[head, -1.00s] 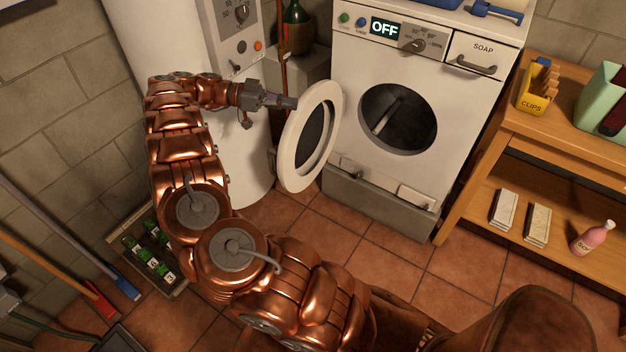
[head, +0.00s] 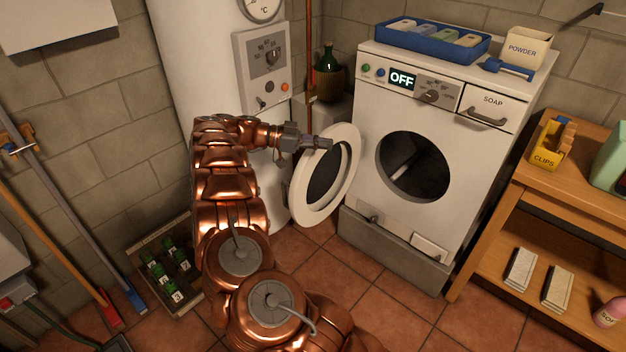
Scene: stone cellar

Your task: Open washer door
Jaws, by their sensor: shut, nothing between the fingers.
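The white washer (head: 386,222) stands at the back, right of centre, its display reading OFF. Its round door (head: 351,176) is swung wide open to the left, so the dark drum opening (head: 414,166) is uncovered. My gripper (head: 326,143) is shut and empty at the upper left edge of the door. Its fingertips overlap the rim in the picture; I cannot tell whether they touch it. My copper arm hides part of the boiler and floor.
A white boiler (head: 195,60) stands behind my arm. A wooden shelf table (head: 540,205) is at the right, holding a yellow clips box (head: 545,158). Tiled floor before the washer is clear.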

